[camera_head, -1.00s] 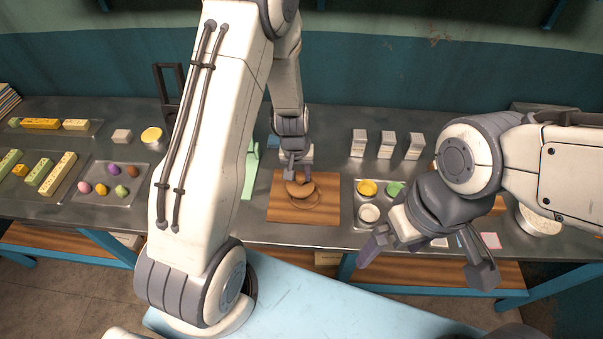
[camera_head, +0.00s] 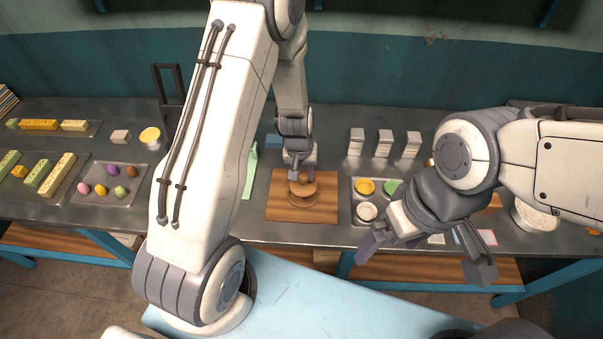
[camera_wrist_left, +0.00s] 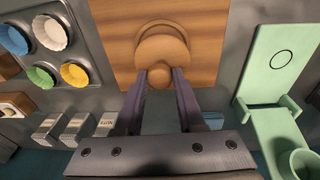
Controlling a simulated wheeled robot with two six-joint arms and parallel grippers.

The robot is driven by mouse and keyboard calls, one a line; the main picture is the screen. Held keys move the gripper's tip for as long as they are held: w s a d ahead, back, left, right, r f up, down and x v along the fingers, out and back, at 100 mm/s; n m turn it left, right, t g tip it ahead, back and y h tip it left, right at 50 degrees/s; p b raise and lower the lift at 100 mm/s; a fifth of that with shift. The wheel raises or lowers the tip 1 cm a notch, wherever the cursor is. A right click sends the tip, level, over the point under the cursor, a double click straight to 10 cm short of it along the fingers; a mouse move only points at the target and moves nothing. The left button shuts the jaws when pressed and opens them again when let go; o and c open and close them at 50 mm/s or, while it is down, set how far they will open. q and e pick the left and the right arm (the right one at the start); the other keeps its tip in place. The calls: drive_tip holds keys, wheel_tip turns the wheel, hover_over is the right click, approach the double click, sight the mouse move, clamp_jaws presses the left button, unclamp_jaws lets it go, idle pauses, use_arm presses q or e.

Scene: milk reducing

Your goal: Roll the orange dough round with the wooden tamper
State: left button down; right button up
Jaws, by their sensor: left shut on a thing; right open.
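The wooden tamper (camera_head: 303,188) is a brown round tool, held by my left gripper (camera_head: 302,174) at its knob. In the left wrist view the knob (camera_wrist_left: 160,77) sits between the fingertips of that gripper (camera_wrist_left: 160,80). Its wide base covers part of a flat round disc, which looks like the dough (camera_head: 306,203), tan-brown here, on the wooden board (camera_head: 325,213). The disc's edge shows in the left wrist view (camera_wrist_left: 163,26). Whether tamper and dough touch is hard to tell. My right gripper (camera_head: 428,259) is open and empty above the table's front edge.
A metal tray with small coloured cups (camera_head: 365,187) is right of the board. A green stand (camera_head: 248,178) is to its left. White cartons (camera_head: 384,144) stand behind the tray. Trays of coloured blocks and egg-like balls (camera_head: 113,170) are at left.

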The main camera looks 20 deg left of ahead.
use_arm(q)
drive_tip(key=shift+w+a, duration=0.15)
drive_tip(key=shift+w, duration=0.05)
drive_tip(key=shift+w+a, duration=0.1)
drive_tip(key=shift+a, duration=0.15)
drive_tip(key=shift+a, duration=0.1)
drive_tip(key=shift+a+f+b, duration=0.1)
drive_tip(key=shift+b, duration=0.3)
drive_tip(key=shift+s+b, duration=0.3)
drive_tip(key=shift+s, duration=0.4)
drive_tip(key=shift+d, duration=0.2)
drive_tip(key=shift+d, duration=0.15)
drive_tip(key=shift+r, duration=0.2)
